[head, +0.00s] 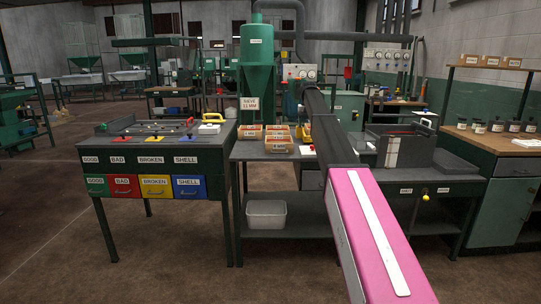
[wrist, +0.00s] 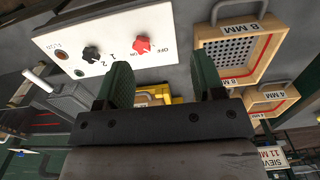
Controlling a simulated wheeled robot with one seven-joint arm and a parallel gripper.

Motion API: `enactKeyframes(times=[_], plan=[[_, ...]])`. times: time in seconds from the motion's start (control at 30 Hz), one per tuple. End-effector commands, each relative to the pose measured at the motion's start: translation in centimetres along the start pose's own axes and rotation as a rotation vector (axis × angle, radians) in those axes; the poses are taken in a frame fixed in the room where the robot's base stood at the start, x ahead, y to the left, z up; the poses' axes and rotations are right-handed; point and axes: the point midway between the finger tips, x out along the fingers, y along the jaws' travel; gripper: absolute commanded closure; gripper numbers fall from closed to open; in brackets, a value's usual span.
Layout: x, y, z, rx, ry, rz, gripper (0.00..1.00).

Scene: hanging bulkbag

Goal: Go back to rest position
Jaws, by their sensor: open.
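My gripper (wrist: 163,80) shows in the wrist view with its two green fingers spread apart. I see nothing held between them. A yellow part (wrist: 155,97) shows behind the finger gap; I cannot tell what it belongs to. A white control panel (wrist: 110,38) with a black knob (wrist: 92,53) and a red knob (wrist: 140,45) lies beyond the fingers, apart from them as far as I can tell. In the head view my arm reaches forward over the middle bench (head: 262,150), and my gripper is hidden at its far end.
Wooden sieve trays, one marked 8 MM (wrist: 238,52) and another marked 4 MM (wrist: 268,100), are right of the fingers. A sorting table (head: 150,150) stands left, a wooden-topped bench (head: 490,135) right. A white bin (head: 266,214) sits on the lower shelf. Open floor lies at front left.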

Motion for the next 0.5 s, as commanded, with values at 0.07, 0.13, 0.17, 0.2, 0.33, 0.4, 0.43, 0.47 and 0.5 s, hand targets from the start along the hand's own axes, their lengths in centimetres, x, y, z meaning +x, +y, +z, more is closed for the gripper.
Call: enactKeyframes(times=[0.07, 0.13, 0.17, 0.2, 0.33, 0.4, 0.43, 0.47, 0.5], plan=[[2.0, 0.0, 1.6, 0.0, -0.001, 0.0, 0.38], [3.9, 0.1, 2.8, -0.001, -0.002, 0.0, 0.38], [4.8, 0.1, 3.4, -0.001, -0.002, 0.0, 0.38], [5.9, 0.1, 4.2, -0.001, -0.001, 0.0, 0.38], [10.7, 0.2, 7.7, -0.002, -0.002, 0.0, 0.38], [14.0, 0.2, 10.6, -0.003, -0.003, 0.0, 0.38], [15.6, 0.2, 11.9, -0.003, -0.004, 0.0, 0.38], [17.1, 0.3, 13.4, -0.004, -0.003, 0.0, 0.38], [19.2, 0.3, 15.4, -0.004, -0.004, 0.0, 0.38]])
